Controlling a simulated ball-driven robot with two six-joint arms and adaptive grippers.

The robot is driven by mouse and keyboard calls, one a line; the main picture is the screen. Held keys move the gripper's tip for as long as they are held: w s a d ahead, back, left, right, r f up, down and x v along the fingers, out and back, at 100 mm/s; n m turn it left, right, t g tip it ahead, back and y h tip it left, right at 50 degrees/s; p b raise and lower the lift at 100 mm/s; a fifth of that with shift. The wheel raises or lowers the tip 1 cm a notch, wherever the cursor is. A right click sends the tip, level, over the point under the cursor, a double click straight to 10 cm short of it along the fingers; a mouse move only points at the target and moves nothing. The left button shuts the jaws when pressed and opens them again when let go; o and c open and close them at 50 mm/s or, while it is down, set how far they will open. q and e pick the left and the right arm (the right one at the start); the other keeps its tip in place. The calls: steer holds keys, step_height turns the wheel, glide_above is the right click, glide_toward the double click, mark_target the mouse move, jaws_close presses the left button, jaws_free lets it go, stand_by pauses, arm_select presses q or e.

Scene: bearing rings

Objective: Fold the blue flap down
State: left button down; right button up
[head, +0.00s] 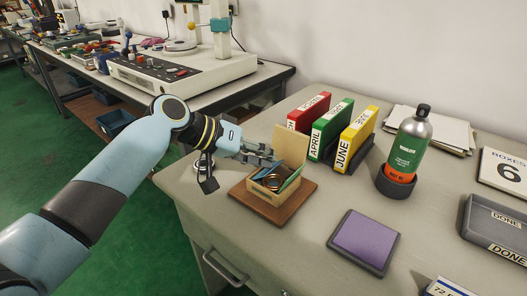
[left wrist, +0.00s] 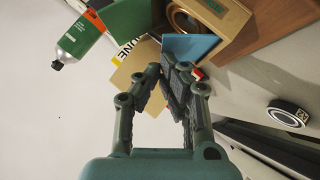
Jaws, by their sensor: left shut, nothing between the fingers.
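A small cardboard box (head: 266,201) sits on a brown wooden board (head: 243,200) on the bench. Coppery rings (left wrist: 184,18) lie inside it. In the left wrist view its blue flap (left wrist: 196,46) stands out from the box, beside the fingers; in the head view little of it shows, under the fingers. A green flap (head: 291,180) is at the right side, and also shows in the left wrist view (left wrist: 128,22). A tan flap (head: 291,144) stands up at the back. My left gripper (head: 272,160) is shut and empty, just above the box; contact with the flaps cannot be told.
Red (head: 305,115), green (head: 330,130) and yellow (head: 356,140) binders stand behind the box. A bottle (head: 408,150) in a dark holder stands to their right. A purple pad (head: 364,240) lies in front. Bare bench lies between the board and pad.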

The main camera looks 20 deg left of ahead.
arm_select(q)
steer(key=shift+d+p, duration=0.1)
steer(key=shift+p, duration=0.2)
steer(key=shift+s+d+m+y+p, duration=0.2)
steer(key=shift+d+m+y+p, duration=0.3)
steer(key=shift+y+p, duration=0.55)
steer(key=shift+s+d+f+m+t+y+p, duration=0.2)
steer(key=shift+d+m+t+y+p, duration=0.15)
steer(key=shift+p, duration=0.6)
steer(key=shift+d+f+m+y+p, duration=0.25)
steer(key=shift+f+y+p, duration=0.1)
steer(key=shift+y+p, duration=0.2)
steer(key=shift+s+d+f+p, duration=0.15)
steer(key=shift+d+f+p, duration=0.2)
steer(key=shift+f, duration=0.35)
steer(key=shift+a, duration=0.15)
